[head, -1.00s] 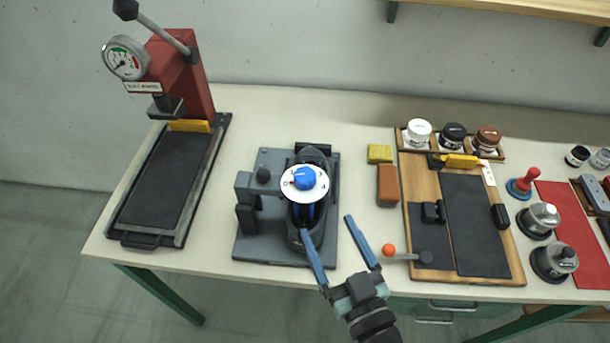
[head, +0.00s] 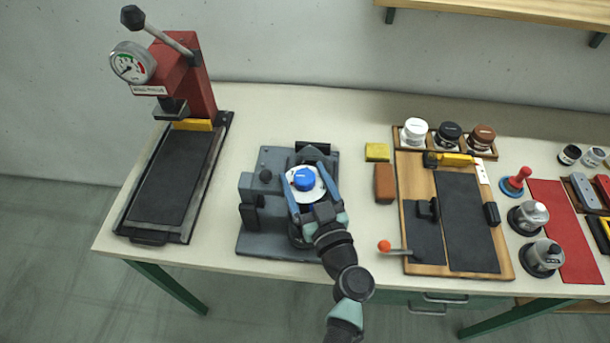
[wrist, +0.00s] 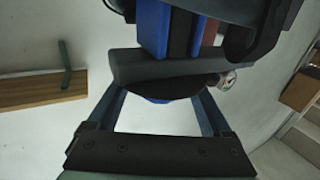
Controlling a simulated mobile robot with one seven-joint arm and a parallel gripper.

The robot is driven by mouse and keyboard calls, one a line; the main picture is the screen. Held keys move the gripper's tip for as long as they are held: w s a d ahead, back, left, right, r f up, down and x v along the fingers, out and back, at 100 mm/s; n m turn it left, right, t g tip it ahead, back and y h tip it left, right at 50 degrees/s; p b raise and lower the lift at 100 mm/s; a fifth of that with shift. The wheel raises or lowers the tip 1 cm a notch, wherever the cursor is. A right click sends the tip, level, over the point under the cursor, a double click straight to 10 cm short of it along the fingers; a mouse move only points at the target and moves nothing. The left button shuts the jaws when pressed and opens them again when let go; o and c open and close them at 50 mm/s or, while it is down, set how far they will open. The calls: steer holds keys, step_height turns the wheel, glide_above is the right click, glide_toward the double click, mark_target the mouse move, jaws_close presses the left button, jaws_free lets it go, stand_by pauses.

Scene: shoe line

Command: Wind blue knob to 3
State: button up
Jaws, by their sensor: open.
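The blue knob (head: 304,179) sits on a round white dial (head: 317,190) on top of a dark grey fixture (head: 262,221) on the table. The dial's numbers are too small to read in the head view. My gripper (head: 306,183) is open, with one blue finger at each side of the dial and the knob between them. I cannot tell whether either finger touches it. In the wrist view, my open fingers (wrist: 160,95) stand either side of a dark shape, with a sliver of blue (wrist: 158,100) below it; the dial face is hidden there.
A red press with a gauge (head: 188,80) stands at the left. To the right are a yellow block (head: 377,152), a brown block (head: 384,183) and a wooden board (head: 405,262) with an orange-tipped lever (head: 385,246). Bare table lies between the press and the fixture.

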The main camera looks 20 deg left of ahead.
jaws_close()
stand_by(0.4)
